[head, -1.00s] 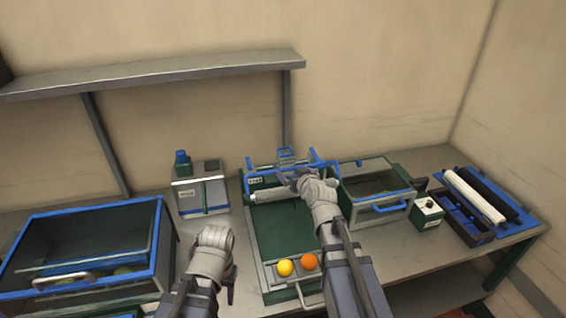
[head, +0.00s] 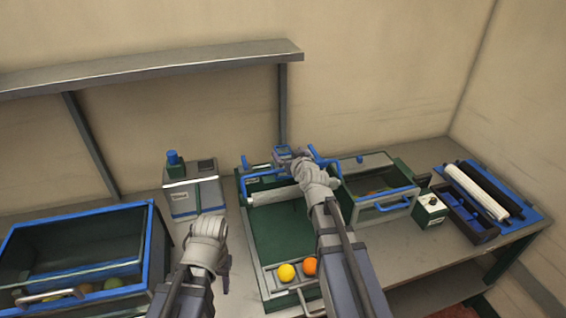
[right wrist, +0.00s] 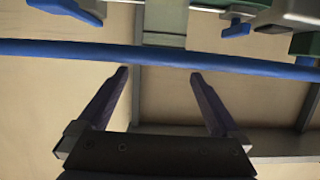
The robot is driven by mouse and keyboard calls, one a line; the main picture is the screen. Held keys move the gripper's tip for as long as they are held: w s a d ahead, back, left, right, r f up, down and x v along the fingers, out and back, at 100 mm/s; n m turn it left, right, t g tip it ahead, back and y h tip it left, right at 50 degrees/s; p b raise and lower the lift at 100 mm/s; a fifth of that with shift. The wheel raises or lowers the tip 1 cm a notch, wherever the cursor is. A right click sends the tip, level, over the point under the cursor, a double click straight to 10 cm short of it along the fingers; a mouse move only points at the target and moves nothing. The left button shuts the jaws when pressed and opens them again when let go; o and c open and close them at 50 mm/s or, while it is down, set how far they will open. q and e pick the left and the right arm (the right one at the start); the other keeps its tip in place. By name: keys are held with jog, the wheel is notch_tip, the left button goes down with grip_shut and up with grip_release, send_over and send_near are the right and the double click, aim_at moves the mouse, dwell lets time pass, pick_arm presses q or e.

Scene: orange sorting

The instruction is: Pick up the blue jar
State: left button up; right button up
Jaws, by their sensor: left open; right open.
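No separate jar stands out clearly. A small blue cylinder-like thing (head: 175,161) sits on top of a grey box at the back left of the bench and may be the blue jar. My right gripper (head: 288,157) is open and reaches over the back end of the green tray, beside a blue frame. In the right wrist view its open fingers (right wrist: 158,82) have nothing between them, and a blue bar (right wrist: 180,55) crosses just past the tips. My left gripper (head: 225,268) is open in front of the grey box, its fingers partly hidden.
The green tray (head: 275,232) holds a yellow ball (head: 287,273) and an orange ball (head: 310,266) at its front. A blue-edged bin (head: 150,250) stands left. A shelf (head: 150,68) hangs above.

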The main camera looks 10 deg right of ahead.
aim_at(284, 151)
jog(key=shift+w+f, duration=0.25)
jog(key=shift+w, duration=0.4)
jog(key=shift+w+a+f+b, duration=0.1)
jog(key=shift+w+f+b, duration=0.15)
jog(key=shift+b, duration=0.1)
jog(key=b+x, duration=0.1)
jog(key=x, duration=0.3)
jog(key=shift+w+f+b, duration=0.15)
jog(key=shift+f+b, duration=0.1)
jog(key=shift+b, duration=0.1)
jog(key=shift+c, duration=0.2)
jog(key=c, duration=1.5)
grip_shut()
jog(key=shift+r, duration=0.15)
